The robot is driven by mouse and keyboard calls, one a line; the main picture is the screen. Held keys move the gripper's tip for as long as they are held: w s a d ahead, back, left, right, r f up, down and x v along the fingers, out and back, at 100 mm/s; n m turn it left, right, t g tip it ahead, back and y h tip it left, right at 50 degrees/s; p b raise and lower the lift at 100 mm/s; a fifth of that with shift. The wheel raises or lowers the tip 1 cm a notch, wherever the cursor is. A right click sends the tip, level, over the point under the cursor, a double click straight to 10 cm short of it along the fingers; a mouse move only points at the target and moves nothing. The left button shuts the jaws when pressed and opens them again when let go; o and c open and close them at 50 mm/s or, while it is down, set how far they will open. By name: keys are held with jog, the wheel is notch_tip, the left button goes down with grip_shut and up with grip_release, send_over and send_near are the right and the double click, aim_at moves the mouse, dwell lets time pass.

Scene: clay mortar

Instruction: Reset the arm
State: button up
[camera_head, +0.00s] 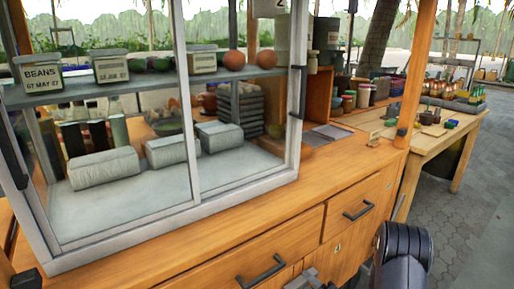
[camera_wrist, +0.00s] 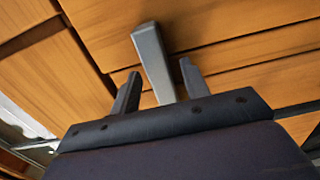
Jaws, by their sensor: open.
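My gripper (camera_wrist: 160,82) is open in the wrist view, its two dark fingers apart. A grey bar, likely a drawer handle (camera_wrist: 152,55), shows beyond and between the fingertips against the wooden drawer fronts. I cannot tell whether the fingers touch it. In the head view my gripper (camera_head: 310,281) is partly visible at the bottom edge, in front of the cabinet. My dark arm comes in at the lower right.
The wooden counter has a drawer with a dark handle (camera_head: 261,272) and another drawer handle (camera_head: 361,210). A glass display case (camera_head: 165,215) with boxes and jars stands on top. A wooden table (camera_head: 455,130) stands at the right, with paved floor (camera_head: 470,230) beside it.

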jog(key=shift+s+d, duration=0.1)
jog(key=p+v, duration=0.2)
jog(key=v, duration=0.9)
jog(key=b+x, duration=0.2)
jog(key=x, duration=0.9)
jog(key=shift+a, duration=0.2)
jog(key=shift+d+n+b, duration=0.1)
jog(key=shift+n+b, duration=0.8)
jog(key=shift+n, duration=0.3)
jog(key=shift+r+n+b, duration=0.25)
jog(key=shift+n+b, duration=0.55)
jog(key=shift+n, duration=0.7)
